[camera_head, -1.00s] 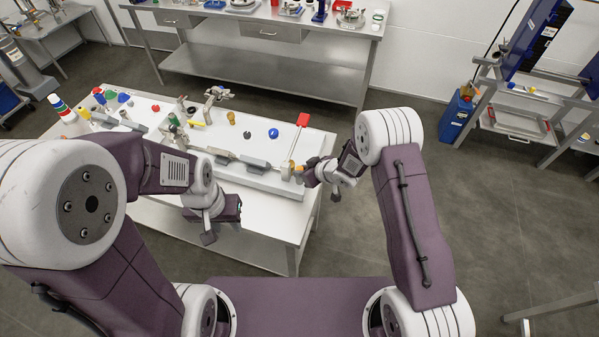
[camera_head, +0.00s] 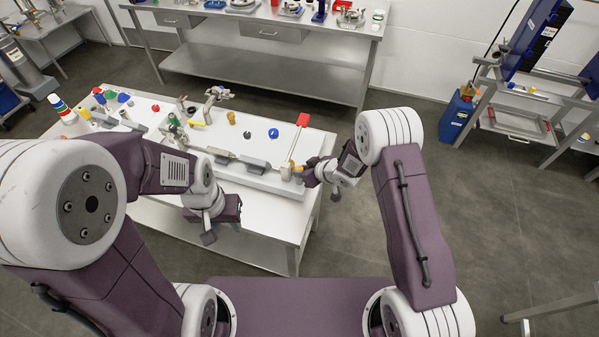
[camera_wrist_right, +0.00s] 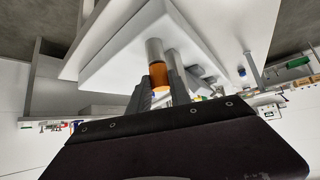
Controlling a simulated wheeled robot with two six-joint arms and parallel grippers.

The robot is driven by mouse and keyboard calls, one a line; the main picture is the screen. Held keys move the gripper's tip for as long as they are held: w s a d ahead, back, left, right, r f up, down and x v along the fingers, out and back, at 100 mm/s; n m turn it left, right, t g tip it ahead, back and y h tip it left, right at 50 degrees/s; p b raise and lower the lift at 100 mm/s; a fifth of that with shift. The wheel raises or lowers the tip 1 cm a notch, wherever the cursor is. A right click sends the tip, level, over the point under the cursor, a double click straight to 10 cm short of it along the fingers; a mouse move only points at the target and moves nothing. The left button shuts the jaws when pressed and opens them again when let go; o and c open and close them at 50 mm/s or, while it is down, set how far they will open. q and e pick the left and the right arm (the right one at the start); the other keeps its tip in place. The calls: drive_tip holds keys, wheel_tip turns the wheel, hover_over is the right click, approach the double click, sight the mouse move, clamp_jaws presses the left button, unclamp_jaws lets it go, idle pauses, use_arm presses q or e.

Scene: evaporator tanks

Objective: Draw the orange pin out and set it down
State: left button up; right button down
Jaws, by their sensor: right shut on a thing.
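The orange pin (camera_wrist_right: 158,76) shows in the right wrist view as an orange cylinder beside a grey metal cylinder. In the head view it is a small orange spot (camera_head: 299,168) at the right end of the pale block on the table. My right gripper (camera_wrist_right: 160,90) is shut on the pin, with one finger on each side; the fingers hide part of it. I cannot tell whether the pin is clear of its seat. My left gripper (camera_head: 208,238) hangs in front of the table's near edge, away from the pin; its jaws are too small to judge.
The white table (camera_head: 262,237) carries a long pale block with grey fittings (camera_head: 257,164). A red-topped lever (camera_head: 303,120) stands close to my right gripper. Bare tabletop shows around the caps.

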drive_tip(key=shift+r, duration=0.15)
drive_tip(key=shift+r+p, duration=1.6)
drive_tip(key=shift+r, duration=0.05)
wheel_tip(320, 180, up, 6)
drive_tip(key=p, duration=0.5)
